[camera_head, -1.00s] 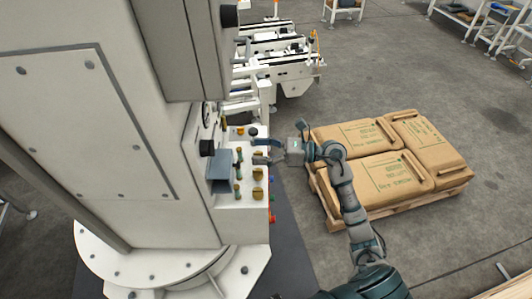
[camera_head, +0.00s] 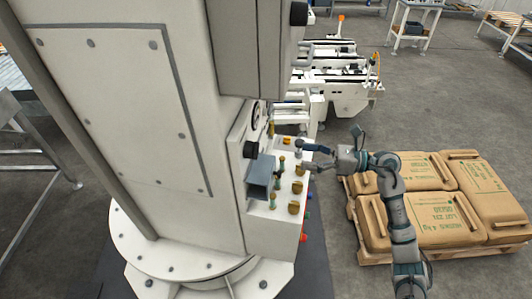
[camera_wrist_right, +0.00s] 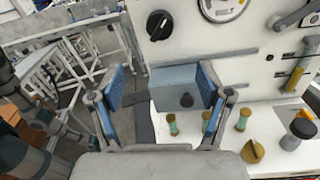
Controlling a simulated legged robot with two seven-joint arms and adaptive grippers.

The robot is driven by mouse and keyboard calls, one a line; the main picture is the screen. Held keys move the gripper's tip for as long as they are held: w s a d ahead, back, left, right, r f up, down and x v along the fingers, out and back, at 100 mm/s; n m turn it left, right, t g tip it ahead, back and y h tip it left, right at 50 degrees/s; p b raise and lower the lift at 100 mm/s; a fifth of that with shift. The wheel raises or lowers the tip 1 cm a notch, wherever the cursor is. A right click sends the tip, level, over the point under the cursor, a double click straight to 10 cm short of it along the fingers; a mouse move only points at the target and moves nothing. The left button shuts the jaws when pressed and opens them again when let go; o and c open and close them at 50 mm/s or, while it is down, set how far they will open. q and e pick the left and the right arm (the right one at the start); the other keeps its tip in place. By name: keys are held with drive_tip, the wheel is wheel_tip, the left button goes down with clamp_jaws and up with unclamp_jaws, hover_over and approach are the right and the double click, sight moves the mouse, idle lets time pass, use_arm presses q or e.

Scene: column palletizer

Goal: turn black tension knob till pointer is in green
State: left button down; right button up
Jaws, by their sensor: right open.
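The black tension knob (camera_head: 250,149) sits on the upright face of the white panel, below a round gauge (camera_head: 258,112) seen edge-on. In the right wrist view, the black knob (camera_wrist_right: 158,25) has a pale line on its face, and the gauge (camera_wrist_right: 222,6) is cut off by the top edge, so its pointer and green zone cannot be read. My right gripper (camera_head: 309,157) is open and empty, to the right of the panel and apart from the knob. Its open fingers (camera_wrist_right: 162,84) show below the knob in the wrist view. My left gripper is not in view.
A blue-grey box (camera_head: 260,174) juts out below the knob, between my fingers in the wrist view. Yellow knobs (camera_head: 297,187) and green-brass posts (camera_head: 273,200) stand on the ledge. Brown sacks (camera_head: 430,215) lie on a pallet at right. Another black knob (camera_head: 298,13) is higher up.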

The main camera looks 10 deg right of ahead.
drive_tip(key=p, duration=0.1)
approach(256, 149)
drive_tip(key=a, duration=0.1)
drive_tip(key=p+x, duration=0.1)
drive_tip(key=x, duration=0.6)
drive_tip(key=shift+w+a+f+p, duration=0.1)
drive_tip(key=shift+a+f+p, duration=0.05)
drive_tip(key=shift+a+p, duration=0.25)
drive_tip(key=shift+w+a+f, duration=0.1)
drive_tip(key=shift+w+a, duration=0.05)
drive_tip(key=shift+w, duration=0.15)
drive_tip(key=shift+f, duration=0.1)
drive_tip(key=shift+a, duration=0.45)
drive_tip(key=c, duration=0.8)
drive_tip(key=shift+w, duration=0.1)
drive_tip(key=c, duration=0.4)
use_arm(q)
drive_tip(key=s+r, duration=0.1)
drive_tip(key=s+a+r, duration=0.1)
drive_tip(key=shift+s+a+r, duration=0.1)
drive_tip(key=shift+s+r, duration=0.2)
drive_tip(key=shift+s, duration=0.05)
use_arm(e)
drive_tip(key=shift+o, duration=0.2)
drive_tip(key=shift+d, duration=0.1)
